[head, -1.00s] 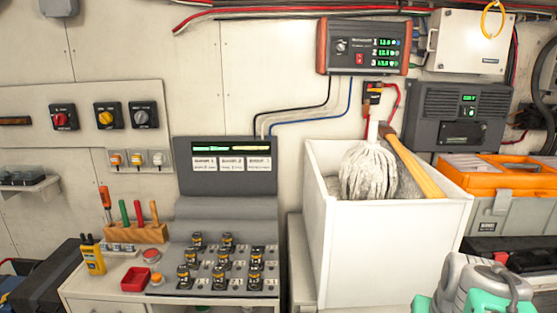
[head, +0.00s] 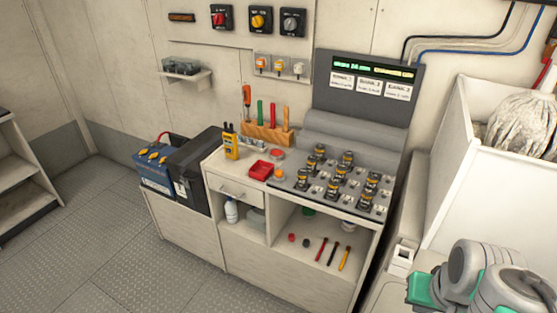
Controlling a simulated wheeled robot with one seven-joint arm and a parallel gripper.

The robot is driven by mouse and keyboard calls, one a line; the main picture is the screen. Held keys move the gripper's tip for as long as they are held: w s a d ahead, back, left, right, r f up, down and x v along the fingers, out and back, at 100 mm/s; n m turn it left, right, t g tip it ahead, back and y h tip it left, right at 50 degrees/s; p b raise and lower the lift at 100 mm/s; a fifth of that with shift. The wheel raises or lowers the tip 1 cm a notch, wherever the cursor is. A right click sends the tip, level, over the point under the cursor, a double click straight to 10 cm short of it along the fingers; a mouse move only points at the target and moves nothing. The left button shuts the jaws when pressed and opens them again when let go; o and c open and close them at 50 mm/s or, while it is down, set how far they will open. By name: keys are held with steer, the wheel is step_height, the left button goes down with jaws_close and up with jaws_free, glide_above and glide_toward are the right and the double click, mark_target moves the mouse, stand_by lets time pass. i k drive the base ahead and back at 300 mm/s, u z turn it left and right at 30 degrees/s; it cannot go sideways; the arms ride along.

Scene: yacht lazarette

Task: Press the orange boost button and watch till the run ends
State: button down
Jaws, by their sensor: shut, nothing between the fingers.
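A small orange button (head: 280,172) sits at the left front edge of the grey console (head: 325,121), beside the red tray. A red-orange round piece (head: 277,153) sits just behind it. I cannot read a label on either, so I cannot tell for certain which is the boost button. The console's display (head: 374,69) is lit with green text at left and yellow text at right, too small to read surely. Three white labels are below it. Grey and teal links of my arm show at the lower right. My gripper is not in view.
A red tray (head: 261,170), yellow meter (head: 231,142) and tool rack (head: 267,134) stand left of the console. Several black-and-yellow plugs (head: 338,172) stand on its deck. A white bin (head: 466,150) holding a mop is at right. Open floor (head: 95,235) lies front left.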

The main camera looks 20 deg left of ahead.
mark_target(277, 173)
steer(key=u, duration=1.05)
